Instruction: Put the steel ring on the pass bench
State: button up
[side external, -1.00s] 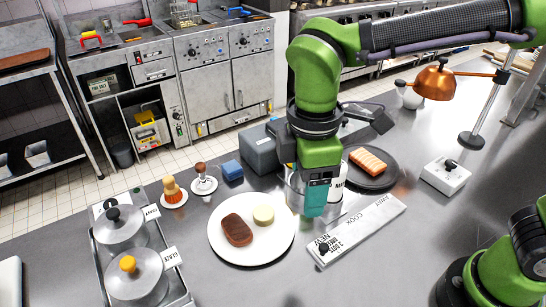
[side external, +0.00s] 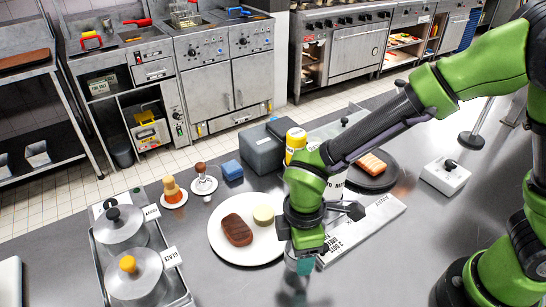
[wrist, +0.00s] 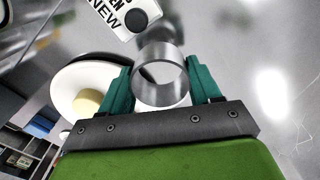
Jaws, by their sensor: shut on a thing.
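The steel ring (wrist: 180,90) is a short open cylinder. In the wrist view it sits between the two teal fingers of my gripper (wrist: 160,85), which are shut on it. The ring is mostly hidden by the fingers there. A dark reflection shows on the bench below; I cannot tell whether the ring touches the bench.
A tray with lidded pots (side external: 120,222) stands left. The front of the bench is clear.

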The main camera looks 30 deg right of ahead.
jog(key=shift+f, duration=1.65)
jog(key=shift+f, duration=0.1)
jog(key=o, duration=1.1)
jog(key=shift+c, duration=0.2)
notch_tip(320, 180, up, 12)
jog(key=s+d+r+m+t, duration=0.1)
jog(key=d+r+m+t, duration=0.1)
jog(key=d+r+m, duration=0.2)
jog(key=s+d+r+m+t+y, duration=0.1)
jog(key=d+r+m+t, duration=0.1)
jog(key=d+r+m, duration=0.2)
jog(key=s+d+r+m+t+y, duration=0.1)
jog(key=s+d+r+m+t, duration=0.1)
jog(key=d+m, duration=0.7)
jog(key=d+r+t, duration=0.1)
jog(key=d, duration=0.2)
jog(key=shift+d+r+m, duration=0.3)
jog(key=shift+d+r, duration=0.1)
